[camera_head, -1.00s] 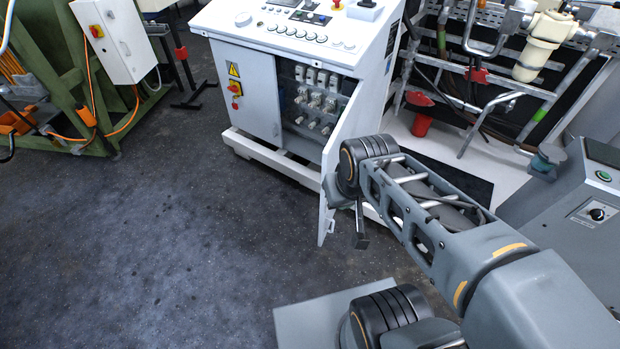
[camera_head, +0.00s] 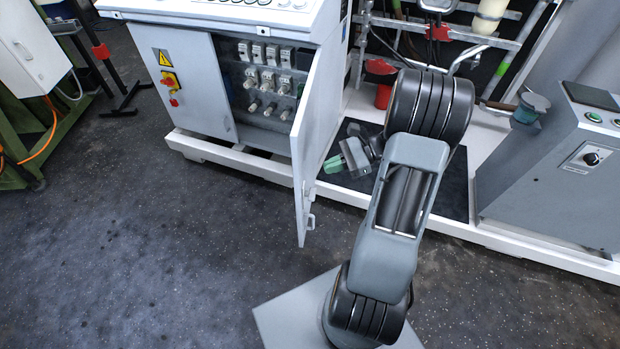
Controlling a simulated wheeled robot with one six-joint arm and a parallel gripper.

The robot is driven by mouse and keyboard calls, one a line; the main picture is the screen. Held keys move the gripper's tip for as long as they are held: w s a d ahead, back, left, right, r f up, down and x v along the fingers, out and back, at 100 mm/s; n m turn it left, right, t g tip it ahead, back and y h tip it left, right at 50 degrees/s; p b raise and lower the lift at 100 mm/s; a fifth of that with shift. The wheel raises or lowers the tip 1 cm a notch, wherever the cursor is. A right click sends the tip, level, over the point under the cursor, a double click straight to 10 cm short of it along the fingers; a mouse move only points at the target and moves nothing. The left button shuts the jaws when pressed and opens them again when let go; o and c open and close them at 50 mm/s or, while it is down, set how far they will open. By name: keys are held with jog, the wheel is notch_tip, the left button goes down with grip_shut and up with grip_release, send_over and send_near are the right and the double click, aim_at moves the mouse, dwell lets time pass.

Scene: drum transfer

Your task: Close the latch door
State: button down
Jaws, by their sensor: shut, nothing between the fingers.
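The latch door (camera_head: 310,140) is a white panel on the right of the white control cabinet (camera_head: 190,90). It stands open, swung out toward me, and is seen nearly edge-on. A small latch handle (camera_head: 309,207) shows on its outer, right-hand face near the free edge. My gripper (camera_head: 345,160), grey with a green part, shows just right of the door, on its outer side. It is shut and empty. It appears apart from the door, though contact is hard to judge. My elbow hides the rest of the wrist.
The open compartment shows several breakers (camera_head: 266,80). A warning label and a red-yellow switch (camera_head: 170,80) are on the fixed left panel. A grey box (camera_head: 565,165) stands right, and a pipe frame (camera_head: 480,40) stands behind. The floor (camera_head: 150,240) in front and left is clear.

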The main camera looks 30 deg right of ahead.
jog(key=d+f+m+t+y+b, duration=0.1)
jog(key=d+f+m+t+b, duration=0.1)
jog(key=d+f+m+t, duration=0.5)
jog(key=b, duration=0.2)
send_near(302, 166)
jog(key=shift+n, duration=0.4)
jog(key=x, duration=0.7)
jog(key=shift+w+a+r, duration=0.1)
jog(key=shift+w+a, duration=0.1)
